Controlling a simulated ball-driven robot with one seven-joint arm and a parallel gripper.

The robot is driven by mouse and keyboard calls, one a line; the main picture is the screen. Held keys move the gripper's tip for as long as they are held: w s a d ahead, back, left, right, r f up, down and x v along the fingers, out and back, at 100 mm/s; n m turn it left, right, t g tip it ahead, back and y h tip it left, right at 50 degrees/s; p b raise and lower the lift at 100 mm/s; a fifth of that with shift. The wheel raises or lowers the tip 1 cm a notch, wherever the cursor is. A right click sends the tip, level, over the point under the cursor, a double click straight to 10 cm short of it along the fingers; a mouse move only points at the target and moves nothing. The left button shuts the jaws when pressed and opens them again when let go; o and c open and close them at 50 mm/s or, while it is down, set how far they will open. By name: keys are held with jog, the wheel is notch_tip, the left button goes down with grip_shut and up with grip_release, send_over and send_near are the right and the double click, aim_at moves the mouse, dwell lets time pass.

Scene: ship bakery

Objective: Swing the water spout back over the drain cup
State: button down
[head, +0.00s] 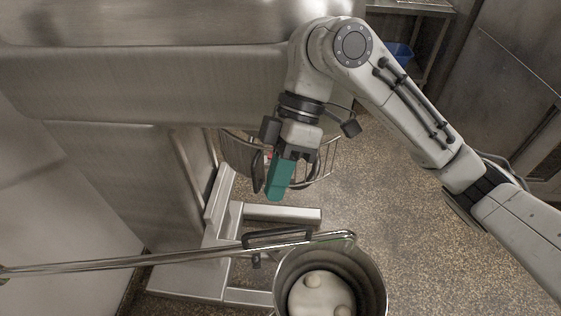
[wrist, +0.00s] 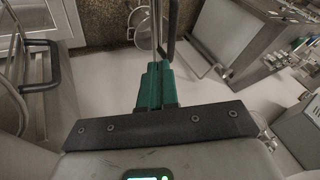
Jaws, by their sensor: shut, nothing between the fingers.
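The water spout (head: 130,262) is a long shiny tube running from the left edge to the far rim of a round metal vessel in the head view. A dark bar handle (head: 280,237) sits along it near its free end. My gripper (head: 275,196) has teal fingers, shut and empty, pointing down beyond the handle with a gap between in the picture. In the wrist view, my shut fingers (wrist: 157,85) show below a thin upright tube with a dark bar beside it, probably the spout. I cannot identify the drain cup with certainty.
The metal vessel (head: 378,285) holds pale rounded matter. A wire guard (head: 325,165) is behind my gripper. A large steel machine (head: 150,85) fills the upper left, with a metal stand (head: 280,214) below. Speckled floor (head: 400,215) lies open at right. A ringed round object (wrist: 146,45) shows in the wrist view.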

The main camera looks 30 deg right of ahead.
jog(key=shift+x, duration=2.5)
